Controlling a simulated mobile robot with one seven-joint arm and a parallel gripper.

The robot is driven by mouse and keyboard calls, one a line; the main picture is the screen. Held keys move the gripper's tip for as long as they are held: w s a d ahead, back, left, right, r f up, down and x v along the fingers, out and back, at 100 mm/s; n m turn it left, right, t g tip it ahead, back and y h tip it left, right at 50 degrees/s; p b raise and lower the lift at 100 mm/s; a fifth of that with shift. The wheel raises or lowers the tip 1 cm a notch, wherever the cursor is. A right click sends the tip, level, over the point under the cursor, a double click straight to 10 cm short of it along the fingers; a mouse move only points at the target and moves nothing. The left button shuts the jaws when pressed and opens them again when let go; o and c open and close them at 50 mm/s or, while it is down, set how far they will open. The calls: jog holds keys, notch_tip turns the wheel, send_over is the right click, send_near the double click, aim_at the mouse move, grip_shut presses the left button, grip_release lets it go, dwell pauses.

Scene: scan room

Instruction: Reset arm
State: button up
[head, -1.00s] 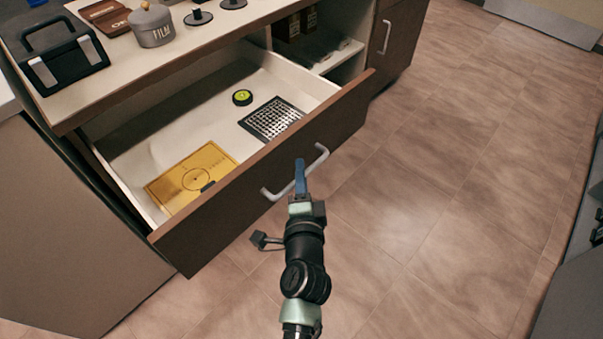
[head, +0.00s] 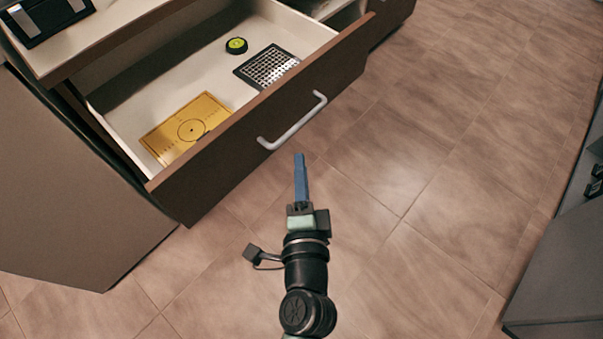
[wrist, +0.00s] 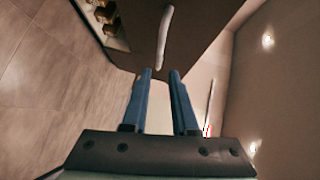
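My gripper (head: 300,158) has blue fingers and stands in front of the pulled-out drawer, apart from its handle (head: 292,121). In the wrist view, the two fingers of my gripper (wrist: 160,73) are parted with an empty gap between them. The pale drawer handle (wrist: 165,35) lies beyond the fingertips there, and nothing is held.
The open drawer (head: 245,145) holds a yellow plate (head: 190,128), a dark perforated grid (head: 267,67) and a round green-topped item (head: 236,46). A black case (head: 46,14) is on the counter. Floor (head: 430,200) is clear to the right. A grey unit (head: 560,270) stands at the right edge.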

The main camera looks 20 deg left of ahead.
jog(key=shift+s+d+r, duration=0.1)
jog(key=shift+s+d, duration=0.1)
jog(key=shift+s, duration=0.2)
jog(key=w+d+r+n+t, duration=0.1)
jog(key=w+r+n+t, duration=0.25)
jog(key=r, duration=1.15)
jog(key=w+d+r+n+t, duration=0.2)
jog(key=w+r+n, duration=0.3)
jog(key=r, duration=1)
jog(key=s+d+r+n+t+h, duration=0.1)
jog(key=s+d+r+t+h, duration=0.15)
jog(key=r, duration=0.55)
jog(key=s+d+r+n+t+h, duration=0.1)
jog(key=s+d+r+t+h, duration=0.2)
jog(key=r, duration=0.6)
jog(key=s+d+r+n+t+h, duration=0.1)
jog(key=s+d+r+t+h, duration=0.2)
jog(key=r, duration=0.5)
notch_tip(320, 180, up, 26)
jog(key=g+y+p, duration=0.1)
jog(key=y+p, duration=0.1)
jog(key=p, duration=2.5)
jog(key=shift+s+a+g+p, duration=0.2)
jog(key=shift+a+g+p, duration=0.05)
jog(key=shift+g+p, duration=0.1)
